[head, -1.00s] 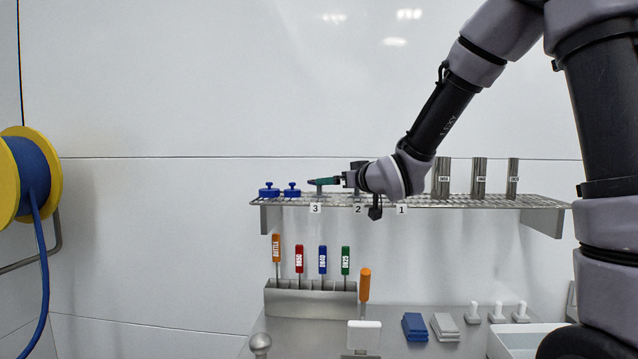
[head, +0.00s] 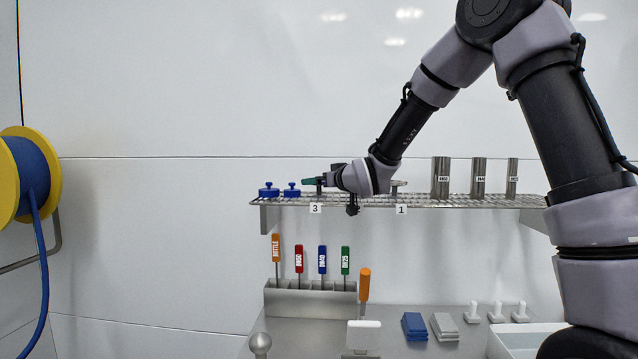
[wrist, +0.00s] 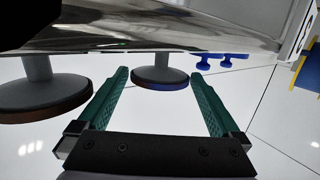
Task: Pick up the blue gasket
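The blue gasket (wrist: 178,86) shows in the wrist view as a blue rim on a grey round disc with a stem. It lies between the fingertips of my gripper (wrist: 161,75), a little ahead, with no visible contact. The two green fingers are spread apart and empty. In the head view my gripper (head: 309,181) is at shelf height by label 3, pointing left, and mostly hides the disc there.
A second disc with a brown rim (wrist: 45,100) stands beside my gripper in the wrist view. Two blue knobs (head: 268,190) (head: 292,190) sit at the left end of the wire shelf (head: 460,202). Metal cylinders (head: 441,177) stand at right. A tool rack (head: 310,300) is below.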

